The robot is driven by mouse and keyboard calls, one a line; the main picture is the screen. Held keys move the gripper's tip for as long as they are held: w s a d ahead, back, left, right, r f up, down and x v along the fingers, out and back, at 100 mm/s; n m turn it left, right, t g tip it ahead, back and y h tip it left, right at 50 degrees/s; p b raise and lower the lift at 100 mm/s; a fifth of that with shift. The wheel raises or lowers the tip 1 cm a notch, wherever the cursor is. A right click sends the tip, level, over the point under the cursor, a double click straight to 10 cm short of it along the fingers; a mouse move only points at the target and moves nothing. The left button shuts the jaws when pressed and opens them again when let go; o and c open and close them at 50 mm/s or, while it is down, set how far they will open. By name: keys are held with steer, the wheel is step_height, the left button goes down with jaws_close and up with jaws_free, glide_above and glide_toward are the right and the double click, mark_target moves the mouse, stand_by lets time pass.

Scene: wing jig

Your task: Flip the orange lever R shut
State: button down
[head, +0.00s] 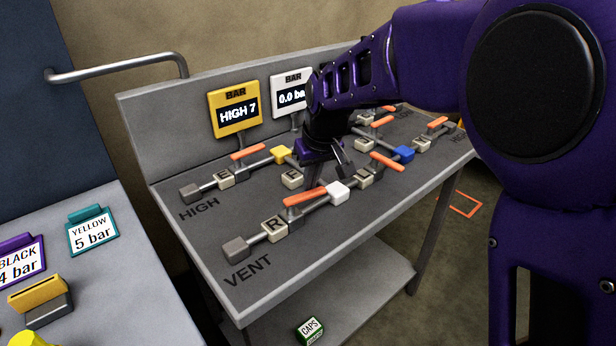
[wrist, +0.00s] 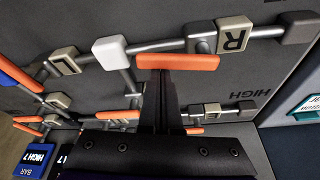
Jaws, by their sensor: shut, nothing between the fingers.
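The orange lever R (head: 305,196) sits on the VENT pipe beside the beige block marked R (head: 272,226). It lies nearly along the pipe, at a slight angle to it. In the wrist view the lever (wrist: 178,62) is just beyond my fingertips, next to the R block (wrist: 233,36). My gripper (head: 314,181) is shut and empty, pointing down between the VENT and HIGH pipes. In the wrist view its fingertips (wrist: 157,76) meet the lever's near edge towards its left end; I cannot tell whether they touch.
A white block (head: 337,191) joins the pipe right of the lever. The HIGH pipe has another orange lever (head: 247,153) and a yellow block (head: 281,154). More levers and a blue block (head: 403,153) stand right.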

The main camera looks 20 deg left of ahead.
mark_target(317, 196)
steer(key=m, duration=0.2)
steer(key=s+d+m+h, duration=0.1)
steer(key=shift+d+m+t, duration=0.2)
steer(key=shift+m+t, duration=0.2)
steer(key=m, duration=0.1)
steer(key=s+m, duration=0.1)
steer(key=shift+d+m+h, duration=0.3)
steer(key=shift+d+h, duration=0.1)
steer(key=m, duration=0.1)
steer(key=s+m+h, duration=0.1)
steer(key=shift+s+d+m, duration=0.1)
steer(key=shift+d+m, duration=0.2)
steer(key=shift+m, duration=0.1)
steer(key=s+m, duration=0.1)
steer(key=m, duration=0.1)
steer(key=s+m+h+b, duration=0.1)
steer(key=m, duration=0.1)
steer(key=shift+d+m, duration=0.15)
steer(key=shift+m, duration=0.15)
steer(key=shift+s, duration=0.4)
